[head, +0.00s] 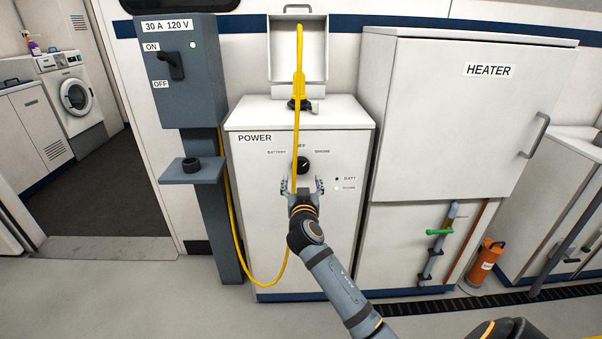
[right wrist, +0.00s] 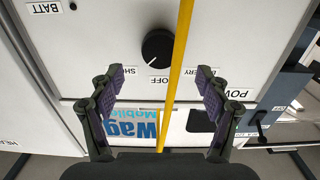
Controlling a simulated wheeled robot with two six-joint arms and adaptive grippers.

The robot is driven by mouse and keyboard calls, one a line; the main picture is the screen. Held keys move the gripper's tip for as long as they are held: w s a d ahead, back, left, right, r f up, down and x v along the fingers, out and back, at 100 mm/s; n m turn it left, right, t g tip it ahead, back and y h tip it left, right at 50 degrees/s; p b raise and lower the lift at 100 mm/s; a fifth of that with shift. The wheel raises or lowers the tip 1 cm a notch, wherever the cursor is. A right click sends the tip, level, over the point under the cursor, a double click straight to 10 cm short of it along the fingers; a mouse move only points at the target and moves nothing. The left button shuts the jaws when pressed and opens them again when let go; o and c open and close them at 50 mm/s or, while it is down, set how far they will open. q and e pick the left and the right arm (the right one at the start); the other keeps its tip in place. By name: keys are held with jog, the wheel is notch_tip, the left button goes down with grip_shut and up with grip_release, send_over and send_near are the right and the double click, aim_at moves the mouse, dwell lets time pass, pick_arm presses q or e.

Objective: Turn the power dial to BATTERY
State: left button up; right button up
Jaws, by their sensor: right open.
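The power dial (head: 302,165) is a round black knob on the white POWER cabinet (head: 262,220), with BATTERY at its left, OFF above and SHORE at its right. In the right wrist view, which is upside down, the dial (right wrist: 158,47) has a white mark pointing towards SHORE. My right gripper (head: 302,186) is open and empty, just below and in front of the dial. Its spread fingers (right wrist: 160,82) show in the right wrist view, with the dial beyond them, apart from both. My left gripper is not in view.
A yellow cable (head: 297,130) hangs close beside the dial and passes between my right fingers in the wrist view. A green lamp (head: 337,188) is lit by the lower label. A grey switch box (head: 190,95) stands left, the heater cabinet (head: 460,130) right.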

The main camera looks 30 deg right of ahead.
aim_at(301, 168)
jog(key=x, duration=0.6)
jog(key=shift+w+d+f, duration=0.1)
jog(key=shift+w, duration=0.15)
jog(key=c, duration=1.2)
